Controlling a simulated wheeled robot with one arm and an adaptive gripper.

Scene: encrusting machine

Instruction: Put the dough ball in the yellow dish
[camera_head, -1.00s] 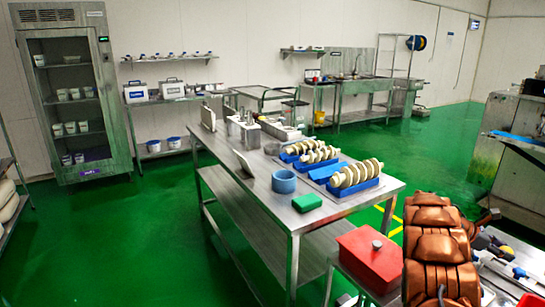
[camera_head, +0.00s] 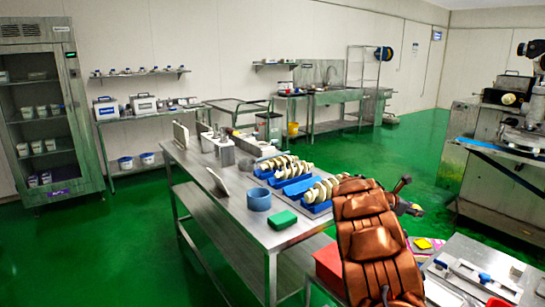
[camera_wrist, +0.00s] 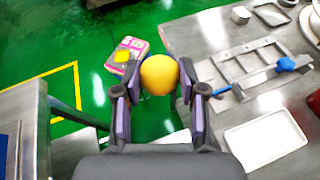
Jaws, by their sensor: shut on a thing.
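A round yellow-orange dough ball (camera_wrist: 159,75) sits between the two fingers of my gripper (camera_wrist: 159,82) in the wrist view. The fingers are shut on its sides, and it is held above the green floor, near a table edge.
A steel table (camera_wrist: 222,33) lies to the right in the wrist view, with a metal frame (camera_wrist: 240,90) and white tray (camera_wrist: 232,140). A long steel table (camera_head: 235,218) with blue racks stands left of my arm. A large machine (camera_head: 505,150) stands at the right.

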